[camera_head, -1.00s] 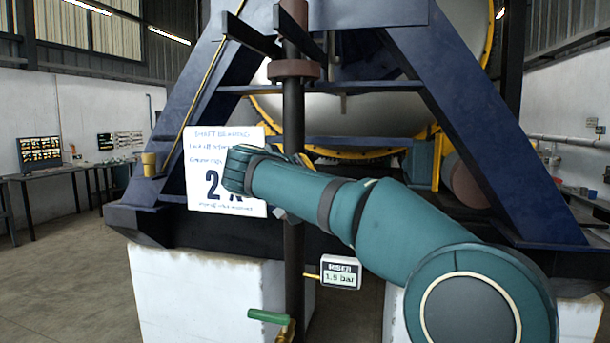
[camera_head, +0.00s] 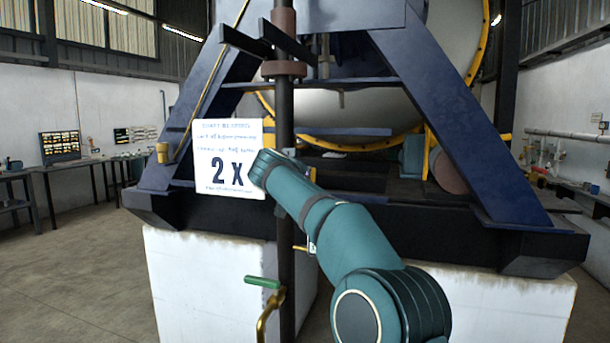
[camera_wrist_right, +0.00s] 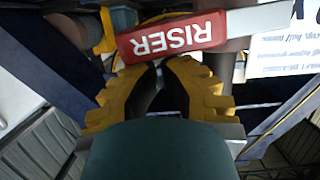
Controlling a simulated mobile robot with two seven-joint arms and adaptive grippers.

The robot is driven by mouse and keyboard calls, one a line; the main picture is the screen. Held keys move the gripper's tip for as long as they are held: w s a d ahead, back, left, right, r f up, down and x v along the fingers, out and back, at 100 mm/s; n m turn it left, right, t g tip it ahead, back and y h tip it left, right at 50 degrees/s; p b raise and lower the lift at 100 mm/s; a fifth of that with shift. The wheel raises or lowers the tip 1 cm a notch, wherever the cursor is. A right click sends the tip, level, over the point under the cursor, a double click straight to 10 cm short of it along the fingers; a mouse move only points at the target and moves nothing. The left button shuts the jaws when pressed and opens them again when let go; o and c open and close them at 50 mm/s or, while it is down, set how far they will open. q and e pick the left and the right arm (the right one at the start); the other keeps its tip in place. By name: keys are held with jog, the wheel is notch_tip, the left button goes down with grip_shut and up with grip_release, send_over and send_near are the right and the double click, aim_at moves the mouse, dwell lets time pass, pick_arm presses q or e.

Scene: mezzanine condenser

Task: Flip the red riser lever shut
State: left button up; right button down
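The red riser lever (camera_wrist_right: 180,34), marked RISER, lies across the top of the right wrist view, slightly tilted, with a pale bare end at the right. My right gripper (camera_wrist_right: 157,68) has its yellow ribbed fingers converging just beneath the lever's edge. I cannot tell whether they touch it or how wide the tips stand. In the head view my right arm reaches up to the dark vertical riser pipe (camera_head: 286,215), and its forearm hides the lever and most of the gripper. My left gripper is out of view.
A green-handled lever (camera_head: 263,282) sits on a brass valve low on the pipe. A white sign (camera_head: 222,185) reading 2 X hangs beside the pipe. The blue frame (camera_head: 460,110) stands on white blocks (camera_head: 195,285) behind. Open floor lies at the left.

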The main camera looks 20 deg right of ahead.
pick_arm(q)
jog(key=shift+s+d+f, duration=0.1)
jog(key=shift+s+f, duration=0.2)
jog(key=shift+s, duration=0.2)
pick_arm(e)
jog(key=shift+d+f+m+y, duration=0.1)
jog(key=shift+f+m+y, duration=0.2)
jog(key=shift+f+m, duration=0.15)
